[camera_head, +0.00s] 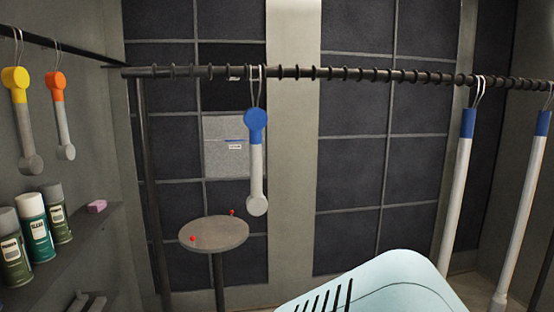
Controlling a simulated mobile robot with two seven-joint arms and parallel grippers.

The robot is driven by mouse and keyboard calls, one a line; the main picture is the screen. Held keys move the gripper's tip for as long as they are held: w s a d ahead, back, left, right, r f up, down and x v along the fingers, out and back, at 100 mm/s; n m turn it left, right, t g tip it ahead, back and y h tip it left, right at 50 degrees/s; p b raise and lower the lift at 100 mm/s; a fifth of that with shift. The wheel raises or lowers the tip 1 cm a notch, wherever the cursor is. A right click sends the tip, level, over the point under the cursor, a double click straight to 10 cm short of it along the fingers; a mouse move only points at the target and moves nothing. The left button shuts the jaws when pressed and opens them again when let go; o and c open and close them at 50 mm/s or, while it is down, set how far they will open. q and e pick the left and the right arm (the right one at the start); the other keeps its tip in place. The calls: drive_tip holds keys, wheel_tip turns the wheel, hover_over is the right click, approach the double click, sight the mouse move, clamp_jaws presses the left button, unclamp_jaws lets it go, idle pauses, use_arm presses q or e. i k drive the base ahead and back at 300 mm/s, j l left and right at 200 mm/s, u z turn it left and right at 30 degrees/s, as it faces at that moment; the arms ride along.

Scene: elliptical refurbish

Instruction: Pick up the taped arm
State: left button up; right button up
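Several arm-like parts hang from hooks. In the head view, a short grey arm with a blue-covered top (256,160) hangs from the ribbed rail in the middle. Two long white arms with blue bands near their tops hang at the right, one nearer the middle (456,190) and one at the far right (523,210). At the left hang a grey arm with a yellow top (21,115) and one with an orange top (60,115). I cannot tell for sure which one is the taped arm. Neither of my grippers is in view.
A dark ribbed rail (350,74) crosses the view. A round grey table (215,236) with two small red items stands below the blue-topped arm. A left shelf (75,245) holds several spray cans and a pink block (96,206). A pale blue slotted shape (400,280) fills the bottom right.

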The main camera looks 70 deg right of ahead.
sight(255, 119)
drive_tip(key=z, duration=1.7)
drive_tip(key=i+j+z, duration=0.15)
drive_tip(key=j+z, duration=0.15)
drive_tip(key=j, duration=0.1)
